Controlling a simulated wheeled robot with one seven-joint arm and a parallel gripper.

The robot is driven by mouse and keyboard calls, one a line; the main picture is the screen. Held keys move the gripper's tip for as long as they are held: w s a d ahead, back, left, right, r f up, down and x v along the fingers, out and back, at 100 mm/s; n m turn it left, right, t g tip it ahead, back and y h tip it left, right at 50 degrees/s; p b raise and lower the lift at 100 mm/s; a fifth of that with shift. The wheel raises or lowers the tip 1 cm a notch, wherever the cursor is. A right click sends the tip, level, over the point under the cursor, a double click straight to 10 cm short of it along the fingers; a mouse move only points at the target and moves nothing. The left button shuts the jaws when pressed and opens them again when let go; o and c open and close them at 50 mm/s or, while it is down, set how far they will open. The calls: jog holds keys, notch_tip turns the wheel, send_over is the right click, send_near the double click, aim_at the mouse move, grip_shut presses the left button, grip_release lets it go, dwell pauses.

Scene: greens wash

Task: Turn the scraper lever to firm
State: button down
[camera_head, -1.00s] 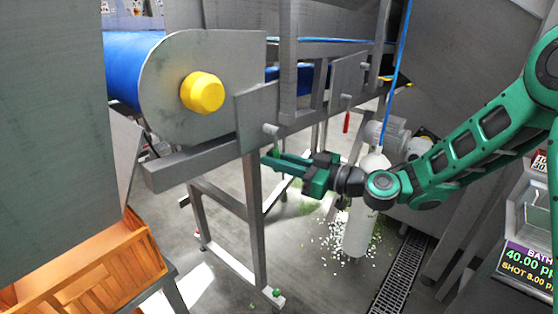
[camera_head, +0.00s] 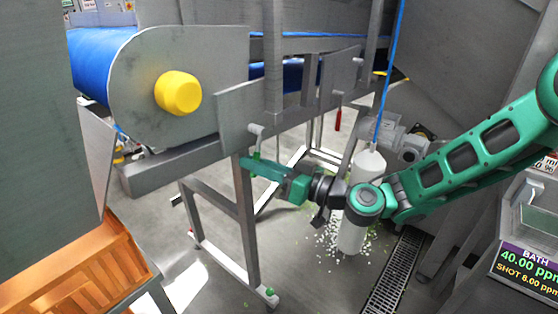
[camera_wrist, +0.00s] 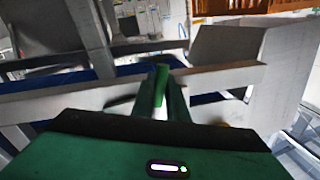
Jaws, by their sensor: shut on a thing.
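The scraper lever (camera_head: 256,142) hangs from a grey pivot on the steel side plate of the conveyor, below and right of the yellow drum cap. Its lower end meets my gripper (camera_head: 248,163), whose green fingers reach left to it. In the wrist view my gripper (camera_wrist: 164,95) is shut on a green handle (camera_wrist: 160,84) that stands between the fingertips. The fingers hide part of the handle. I see no readable soft or firm marking near the lever.
The yellow drum cap (camera_head: 178,92) and blue belt (camera_head: 98,62) are at upper left. A red handle (camera_head: 338,120) hangs further along the frame. An orange crate (camera_head: 90,275) stands at lower left.

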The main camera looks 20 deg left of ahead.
jog(key=shift+s+a+r+m, duration=0.15)
jog(key=shift+s+r+m, duration=0.25)
jog(key=shift+m, duration=0.6)
jog(key=c, duration=1.7)
grip_release()
jog(key=shift+c, duration=0.2)
jog(key=shift+s+f, duration=0.1)
jog(key=d+f, duration=0.1)
jog(key=d, duration=0.9)
jog(key=shift+s+d, duration=0.3)
jog(key=shift+d, duration=0.05)
